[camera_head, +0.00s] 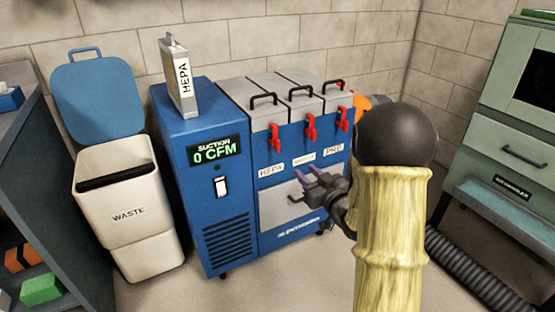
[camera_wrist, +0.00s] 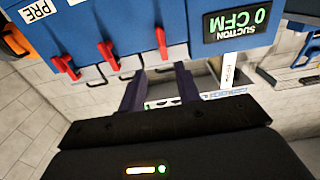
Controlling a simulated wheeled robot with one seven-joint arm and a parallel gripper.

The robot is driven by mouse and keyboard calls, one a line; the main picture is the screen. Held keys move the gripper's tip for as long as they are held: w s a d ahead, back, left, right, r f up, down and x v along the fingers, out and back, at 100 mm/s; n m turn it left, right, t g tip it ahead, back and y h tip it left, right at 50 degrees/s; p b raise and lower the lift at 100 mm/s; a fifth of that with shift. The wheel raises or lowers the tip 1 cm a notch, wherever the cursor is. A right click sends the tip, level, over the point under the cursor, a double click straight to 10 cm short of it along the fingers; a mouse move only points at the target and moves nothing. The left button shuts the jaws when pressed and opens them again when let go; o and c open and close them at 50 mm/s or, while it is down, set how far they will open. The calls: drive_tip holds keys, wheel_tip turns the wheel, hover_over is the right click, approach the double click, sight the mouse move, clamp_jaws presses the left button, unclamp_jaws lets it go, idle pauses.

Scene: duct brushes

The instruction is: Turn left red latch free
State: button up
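Three red latches sit along the top front edge of the blue suction unit. The left red latch (camera_head: 275,138) is above the HEPA label, and the middle (camera_head: 310,128) and right (camera_head: 342,116) latches follow. The wrist view is upside down and shows the left latch (camera_wrist: 161,42) nearest the suction display. My gripper (camera_head: 309,174) is in front of the unit, lower than the latches and right of the left one. In the wrist view my gripper (camera_wrist: 160,72) has two dark fingers apart, with nothing held between them. All latches look upright and untouched.
A HEPA filter box (camera_head: 180,80) stands on top of the unit, left of the grey handled lids (camera_head: 285,85). A white waste bin (camera_head: 125,205) is at left, a green cabinet (camera_head: 510,140) at right. A black hose (camera_head: 465,270) lies on the floor at right.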

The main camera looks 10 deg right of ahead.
sight(279, 146)
idle(0.4)
drive_tip(key=b+x, duration=0.3)
drive_tip(key=x, duration=1.3)
drive_tip(key=shift+w+f+b, duration=0.15)
drive_tip(key=shift+w+b, duration=0.05)
drive_tip(key=shift+b, duration=0.15)
drive_tip(key=shift+w+a, duration=0.2)
drive_tip(key=shift+w, duration=0.25)
clamp_jaws()
